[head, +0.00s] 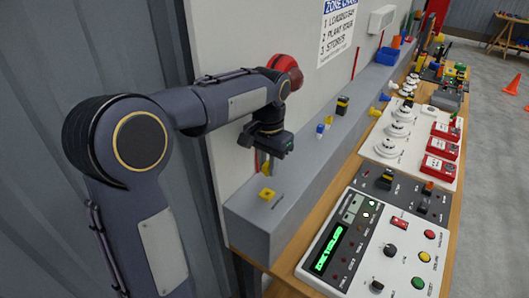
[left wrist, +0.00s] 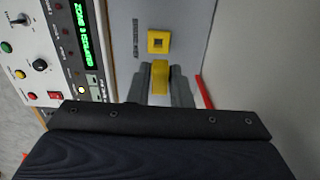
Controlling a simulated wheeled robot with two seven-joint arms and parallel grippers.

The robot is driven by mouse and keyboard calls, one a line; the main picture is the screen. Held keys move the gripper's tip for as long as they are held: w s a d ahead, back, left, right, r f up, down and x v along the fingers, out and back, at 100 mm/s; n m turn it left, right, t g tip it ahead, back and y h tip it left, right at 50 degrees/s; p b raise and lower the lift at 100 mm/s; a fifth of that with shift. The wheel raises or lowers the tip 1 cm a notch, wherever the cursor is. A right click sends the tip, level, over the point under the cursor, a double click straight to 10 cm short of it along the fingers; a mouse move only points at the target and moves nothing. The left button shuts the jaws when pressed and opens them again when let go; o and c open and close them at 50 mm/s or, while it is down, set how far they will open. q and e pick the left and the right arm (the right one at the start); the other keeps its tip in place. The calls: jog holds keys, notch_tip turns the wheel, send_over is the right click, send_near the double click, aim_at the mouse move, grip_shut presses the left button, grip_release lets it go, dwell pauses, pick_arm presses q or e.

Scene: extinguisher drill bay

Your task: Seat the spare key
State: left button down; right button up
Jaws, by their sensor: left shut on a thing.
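The yellow spare key (left wrist: 160,78) is between the fingers of my left gripper (left wrist: 160,88) in the left wrist view. My left gripper is shut on it. A yellow square socket (left wrist: 159,42) with a dark hole lies just beyond the key, and a gap of grey surface seems to separate them. In the head view the socket (head: 267,194) sits on the near end of the grey ledge, with my left gripper (head: 268,152) above and behind it. My right gripper is not in view.
A control panel (head: 345,272) with a green display stands right of the ledge (head: 300,165). The wall (head: 235,40) is close on the ledge's left. A blue piece (head: 320,130) and a black-and-yellow piece (head: 342,105) stand farther along. The ledge around the socket is clear.

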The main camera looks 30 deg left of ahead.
pick_arm(q)
jog(key=shift+s+d+f+b, duration=0.25)
jog(key=shift+s+f+b, duration=0.05)
jog(key=shift+f+b, duration=0.4)
notch_tip(320, 180, down, 2)
jog(key=shift+w+a+f+b, duration=0.1)
jog(key=shift+w+f+b, duration=0.1)
jog(key=shift+b, duration=0.9)
jog(key=shift+s+f+b, duration=0.1)
jog(key=shift+f+b, duration=0.55)
jog(key=shift+f, duration=0.05)
jog(key=shift+s+p, duration=0.15)
jog(key=shift+p, duration=0.15)
jog(key=shift+p, duration=0.35)
dwell(0.4)
jog(key=shift+f+b, duration=0.5)
jog(key=shift+f, duration=0.25)
dwell(0.6)
